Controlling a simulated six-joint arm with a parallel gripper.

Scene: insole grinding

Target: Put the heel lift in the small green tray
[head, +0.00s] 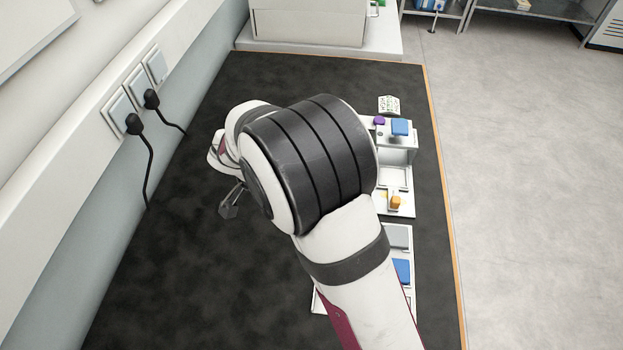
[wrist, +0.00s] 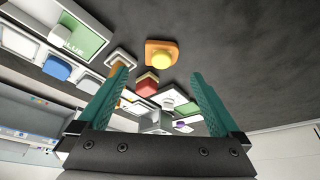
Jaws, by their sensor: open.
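My gripper (wrist: 160,75) is open and empty in the wrist view, with its two teal fingers apart. A small red block (wrist: 147,84) shows between the fingers in the picture, beyond them. It may be the heel lift, but I cannot tell for sure. A green-floored, white-rimmed tray (wrist: 94,44) shows at upper left, and another green patch (wrist: 186,106) lies by the right finger. I cannot tell which is the small green tray. In the head view my arm hides much of the work area, and neither the heel lift nor the green tray can be made out.
A blue block (wrist: 56,68) sits in a white holder. White fixtures (head: 398,177) line the dark table's right side. The table's left part is clear.

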